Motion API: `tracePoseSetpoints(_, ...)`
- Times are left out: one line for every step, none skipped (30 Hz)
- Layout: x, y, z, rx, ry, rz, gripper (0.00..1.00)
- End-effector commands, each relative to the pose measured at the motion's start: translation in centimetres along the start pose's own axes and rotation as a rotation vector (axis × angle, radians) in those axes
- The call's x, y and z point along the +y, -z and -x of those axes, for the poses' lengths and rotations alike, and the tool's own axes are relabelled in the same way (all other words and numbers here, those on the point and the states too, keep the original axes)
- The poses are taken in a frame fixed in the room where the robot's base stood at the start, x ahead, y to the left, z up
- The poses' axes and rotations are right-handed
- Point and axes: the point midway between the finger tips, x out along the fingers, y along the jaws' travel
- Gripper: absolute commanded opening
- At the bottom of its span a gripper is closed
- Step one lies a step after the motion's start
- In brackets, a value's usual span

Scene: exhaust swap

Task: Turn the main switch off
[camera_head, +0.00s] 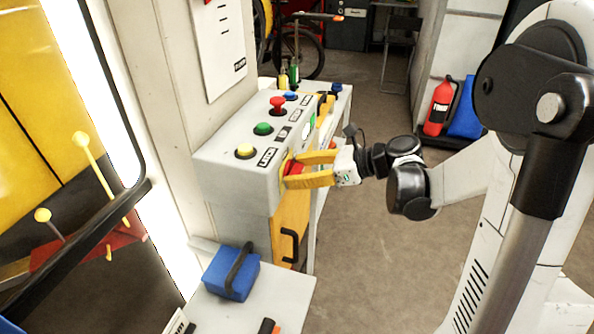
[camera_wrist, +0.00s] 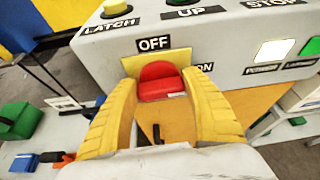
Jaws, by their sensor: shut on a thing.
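The main switch is a red knob (camera_wrist: 160,82) on a yellow plate on the front of the grey control box (camera_head: 236,170). In the wrist view an OFF label (camera_wrist: 153,44) sits above it and an ON label (camera_wrist: 205,67) at its right. My gripper (camera_head: 308,170) has its yellow fingers on either side of the red knob, shut on it. In the head view the knob (camera_head: 294,168) shows only partly between the fingers. Exactly which way the knob points is hard to tell.
The box top carries yellow, green, red and blue buttons (camera_head: 263,129). A blue case (camera_head: 231,272) with a dark handle stands on the white surface below. A yellow door with a black handle (camera_head: 289,245) is under the box. Open floor lies to the right.

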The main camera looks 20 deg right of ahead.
Motion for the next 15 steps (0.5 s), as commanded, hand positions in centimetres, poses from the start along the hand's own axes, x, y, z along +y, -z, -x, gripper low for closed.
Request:
tracePoseSetpoints(0.07,0.01,0.00,0.000,0.007,0.018,0.26)
tracePoseSetpoints(0.10,0.02,0.00,0.000,0.012,0.031,0.26)
tracePoseSetpoints(0.14,0.02,-0.01,0.000,0.021,0.052,0.26)
tracePoseSetpoints(0.15,0.03,-0.01,0.000,0.028,0.068,0.26)
tracePoseSetpoints(0.16,0.04,-0.02,0.000,0.036,0.088,0.26)
tracePoseSetpoints(0.21,0.05,-0.03,0.000,0.047,0.115,0.26)
tracePoseSetpoints(0.22,0.05,-0.03,0.000,0.056,0.136,0.26)
tracePoseSetpoints(0.24,0.06,-0.04,0.000,0.066,0.159,0.26)
tracePoseSetpoints(0.30,0.07,-0.04,0.000,0.078,0.192,0.26)
tracePoseSetpoints(0.30,0.08,-0.04,0.000,0.090,0.217,0.26)
tracePoseSetpoints(0.34,0.10,-0.05,0.000,0.100,0.243,0.26)
tracePoseSetpoints(0.36,0.13,-0.06,0.000,0.115,0.278,0.26)
tracePoseSetpoints(0.38,0.16,-0.07,0.000,0.126,0.304,0.26)
tracePoseSetpoints(0.42,0.19,-0.07,0.000,0.136,0.330,0.26)
tracePoseSetpoints(0.43,0.21,-0.07,0.001,0.152,0.366,0.26)
